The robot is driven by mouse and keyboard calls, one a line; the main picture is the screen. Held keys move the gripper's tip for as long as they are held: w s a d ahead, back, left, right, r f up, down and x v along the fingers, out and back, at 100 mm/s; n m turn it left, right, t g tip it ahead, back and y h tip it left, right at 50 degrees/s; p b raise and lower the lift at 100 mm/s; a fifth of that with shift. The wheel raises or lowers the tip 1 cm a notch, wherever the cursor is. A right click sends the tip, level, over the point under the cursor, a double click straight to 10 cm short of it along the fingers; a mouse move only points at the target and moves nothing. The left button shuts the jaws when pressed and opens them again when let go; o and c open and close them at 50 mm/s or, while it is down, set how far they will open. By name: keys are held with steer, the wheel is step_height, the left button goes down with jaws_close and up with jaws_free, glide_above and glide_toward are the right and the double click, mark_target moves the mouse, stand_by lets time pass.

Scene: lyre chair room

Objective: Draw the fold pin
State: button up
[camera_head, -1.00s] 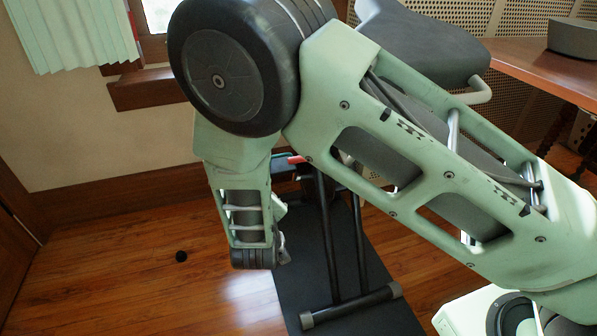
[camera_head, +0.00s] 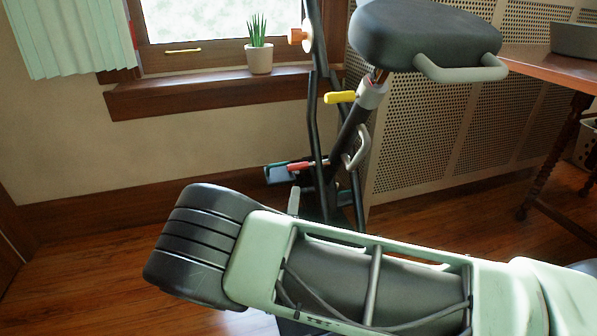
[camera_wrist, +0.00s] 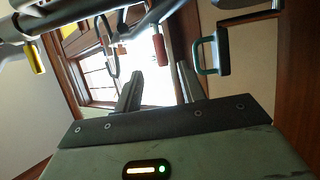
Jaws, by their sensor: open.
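A folding exercise bike's dark frame (camera_head: 313,115) stands under the window in the head view. A red-handled pin (camera_head: 308,166) sits low on it where the tubes meet. A yellow-handled pin (camera_head: 340,97) sits higher, below the seat. No label shows which is the fold pin. In the tilted wrist view the red handle (camera_wrist: 160,55) lies beyond and between my fingertips, apart from them. The yellow handle (camera_wrist: 38,58) is at upper left there. My gripper (camera_wrist: 158,82) is open and empty.
The grey seat (camera_head: 425,35) overhangs the frame. A pedal with a teal loop (camera_wrist: 197,57) is right of the red handle in the wrist view. A potted plant (camera_head: 259,58) stands on the sill. A perforated panel (camera_head: 450,130) and wooden table (camera_head: 560,72) are at right.

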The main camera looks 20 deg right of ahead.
mark_target(298, 166)
steer(key=b+x, duration=0.3)
steer(key=x, duration=0.6)
steer(key=shift+w, duration=0.2)
steer(key=shift+w+d+r, duration=0.3)
steer(key=shift+w+r, duration=0.05)
steer(key=shift+w, duration=0.15)
